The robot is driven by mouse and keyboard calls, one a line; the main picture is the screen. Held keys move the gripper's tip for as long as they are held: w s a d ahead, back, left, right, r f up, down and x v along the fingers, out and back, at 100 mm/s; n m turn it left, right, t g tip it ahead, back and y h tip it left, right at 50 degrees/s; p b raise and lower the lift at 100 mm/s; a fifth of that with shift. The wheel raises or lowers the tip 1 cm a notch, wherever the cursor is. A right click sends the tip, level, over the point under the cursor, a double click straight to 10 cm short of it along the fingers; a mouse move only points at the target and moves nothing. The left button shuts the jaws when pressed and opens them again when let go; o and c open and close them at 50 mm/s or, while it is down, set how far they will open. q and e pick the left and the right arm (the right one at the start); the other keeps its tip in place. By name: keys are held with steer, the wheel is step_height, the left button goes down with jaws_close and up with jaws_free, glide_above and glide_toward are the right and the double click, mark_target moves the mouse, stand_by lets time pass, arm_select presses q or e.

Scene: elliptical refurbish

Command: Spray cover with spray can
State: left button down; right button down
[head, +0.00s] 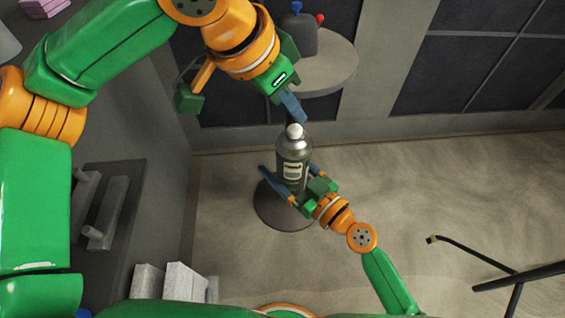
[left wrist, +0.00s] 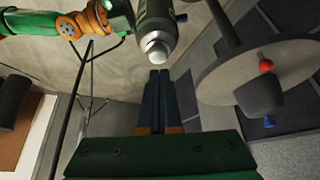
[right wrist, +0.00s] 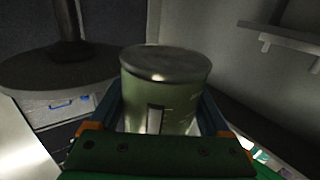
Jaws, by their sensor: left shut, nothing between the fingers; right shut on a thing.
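The spray can (head: 293,160) is green and grey with a pale label and a white nozzle (head: 294,131) on top. It stands roughly upright in the head view. My right gripper (head: 289,183) is shut around the can's lower body; the right wrist view shows the can's green body (right wrist: 165,95) between the fingers. My left gripper (head: 301,117) is shut and empty, its fingertips just above and beside the nozzle. In the left wrist view the closed fingers (left wrist: 159,75) point close to the white nozzle (left wrist: 155,52). I cannot make out the cover for certain.
A round grey table (head: 335,65) at the back carries a dark container (head: 299,35) with red and blue parts. A dark round base (head: 275,208) is on the floor below the can. A black stand (head: 510,280) is at the right. The floor at right centre is clear.

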arm_select(q)
steer(key=shift+f, duration=0.25)
steer(key=shift+f, duration=0.7)
steer(key=shift+r, duration=2.55)
steer(key=v, duration=1.2)
